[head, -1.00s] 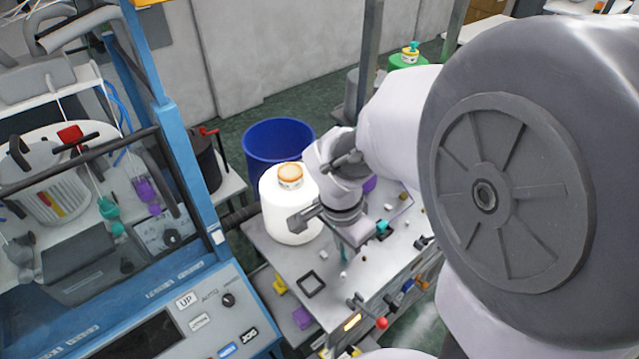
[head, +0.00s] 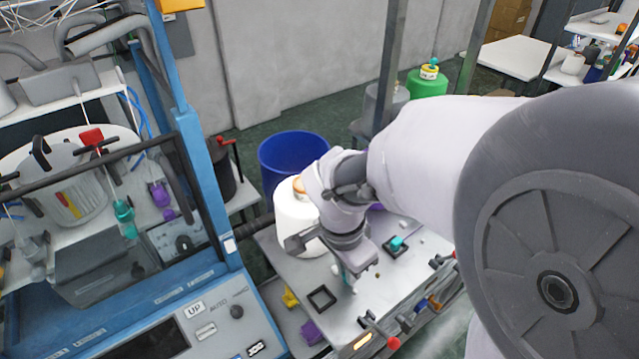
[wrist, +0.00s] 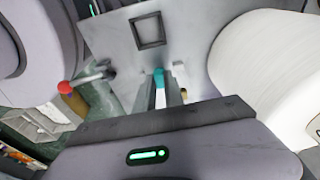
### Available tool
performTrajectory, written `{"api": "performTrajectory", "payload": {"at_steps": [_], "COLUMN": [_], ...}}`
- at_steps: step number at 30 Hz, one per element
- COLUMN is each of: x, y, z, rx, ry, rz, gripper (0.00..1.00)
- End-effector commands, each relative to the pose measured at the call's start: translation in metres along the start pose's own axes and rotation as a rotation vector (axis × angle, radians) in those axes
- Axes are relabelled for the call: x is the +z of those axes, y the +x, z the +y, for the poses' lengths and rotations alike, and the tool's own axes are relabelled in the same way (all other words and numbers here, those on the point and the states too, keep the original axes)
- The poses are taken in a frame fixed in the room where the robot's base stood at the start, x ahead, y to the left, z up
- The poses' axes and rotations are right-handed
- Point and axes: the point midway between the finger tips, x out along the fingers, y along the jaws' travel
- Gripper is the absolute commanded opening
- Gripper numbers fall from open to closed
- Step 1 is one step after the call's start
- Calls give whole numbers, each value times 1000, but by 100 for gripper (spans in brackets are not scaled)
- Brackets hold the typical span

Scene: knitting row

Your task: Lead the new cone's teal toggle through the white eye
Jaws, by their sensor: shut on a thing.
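My gripper (head: 350,284) is low over the grey cart top. In the wrist view my gripper (wrist: 168,92) is shut on a small teal toggle (wrist: 158,77), with a white part below it between the fingers. A large white cone (head: 292,222) with an orange top stands left of my gripper, partly hidden by my wrist. It also shows at the right of the wrist view (wrist: 270,70). A green cone (head: 428,82) with a teal piece on top stands far behind. I cannot make out the white eye.
An empty dark square frame (head: 321,298) lies on the cart top (head: 300,270). A teal block (head: 397,243) sits on a dark square at right. A red-knobbed lever (head: 393,343) sticks out in front. A blue bin (head: 292,152) stands behind; the blue machine (head: 205,200) is at left.

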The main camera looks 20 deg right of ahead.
Motion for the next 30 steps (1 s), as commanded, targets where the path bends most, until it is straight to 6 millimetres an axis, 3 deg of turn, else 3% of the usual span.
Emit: {"api": "performTrajectory", "payload": {"at_steps": [13, 30], "x": [28, 32], "y": [-4, -5], "z": [0, 0], "rx": [0, 0], "ry": [0, 1], "rz": [0, 0], "gripper": [0, 0]}}
